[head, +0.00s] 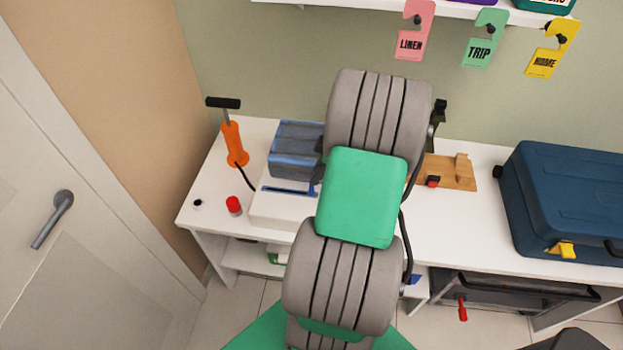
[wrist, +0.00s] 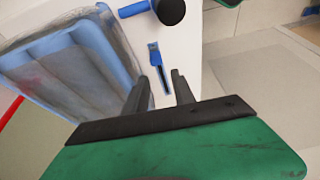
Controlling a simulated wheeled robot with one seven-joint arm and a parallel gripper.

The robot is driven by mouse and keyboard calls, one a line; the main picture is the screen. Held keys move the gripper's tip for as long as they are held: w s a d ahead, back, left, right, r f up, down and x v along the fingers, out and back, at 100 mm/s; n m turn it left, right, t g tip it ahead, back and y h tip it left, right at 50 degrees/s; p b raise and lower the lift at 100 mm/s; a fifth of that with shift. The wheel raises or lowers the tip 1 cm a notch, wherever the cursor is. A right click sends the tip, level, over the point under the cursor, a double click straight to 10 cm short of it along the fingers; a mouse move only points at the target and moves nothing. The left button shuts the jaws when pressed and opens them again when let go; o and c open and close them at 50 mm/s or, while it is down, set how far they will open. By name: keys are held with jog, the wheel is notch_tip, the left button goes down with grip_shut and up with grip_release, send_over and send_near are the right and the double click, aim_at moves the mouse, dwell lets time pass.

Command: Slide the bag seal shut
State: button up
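A clear bag with blue folded contents (head: 296,148) lies on the white bench, partly behind my arm in the head view. It fills the left of the wrist view (wrist: 82,68). A blue strip (head: 288,190) lies along its near side in the head view. In the wrist view a small blue piece with a dark slot (wrist: 155,56) shows beside the bag, beyond my fingertips; I cannot tell if it is the seal's slider. My gripper (wrist: 157,82) is open, with its two dark fingers apart and nothing visibly held. The head view hides my gripper behind my arm.
An orange hand pump (head: 235,145) stands left of the bag, with a red cap (head: 234,205) in front. A wooden block (head: 455,172) and a blue suitcase (head: 565,200) are to the right. In the wrist view, a black round part (wrist: 171,10) is near the blue piece.

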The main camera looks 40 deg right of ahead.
aim_at(312, 187)
jog(key=x, duration=0.5)
jog(key=d+p+x, duration=0.1)
jog(key=x, duration=0.2)
jog(key=shift+s+f, duration=0.2)
jog(key=shift+s, duration=0.05)
jog(key=shift+c, duration=0.5)
grip_shut()
jog(key=shift+d+r, duration=0.1)
jog(key=shift+r, duration=0.05)
dwell(0.4)
